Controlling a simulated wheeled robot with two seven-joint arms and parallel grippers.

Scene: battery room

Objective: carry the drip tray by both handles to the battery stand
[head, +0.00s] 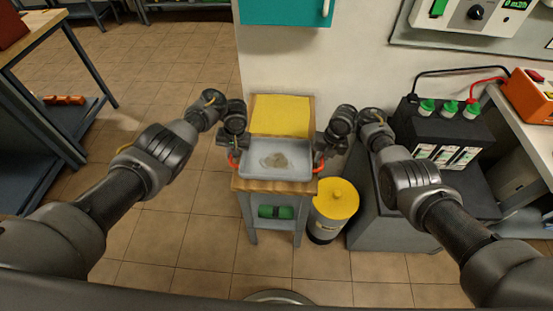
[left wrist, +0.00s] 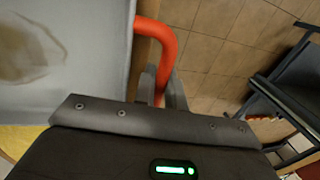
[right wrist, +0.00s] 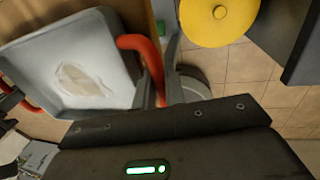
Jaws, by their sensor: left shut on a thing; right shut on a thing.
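The drip tray (head: 262,173) is a shallow light-grey tray with a brownish puddle inside and a red-orange handle at each end. It appears level over the small wooden-topped table; I cannot tell whether it touches the top. My left gripper (head: 234,157) is shut on the left handle (left wrist: 168,40). My right gripper (head: 320,158) is shut on the right handle (right wrist: 132,42). The fingers hide part of each handle. The battery stand (head: 372,215) is the grey stand at the right, with a black battery (head: 425,135) with green caps on it.
The small table (head: 243,184) has a yellow sheet (head: 280,115) behind the tray and a green item on its lower shelf. A yellow-lidded bin (head: 336,198) stands between the table and the battery stand. A teal cabinet (head: 284,12) hangs above. Open tiled floor lies in front and left.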

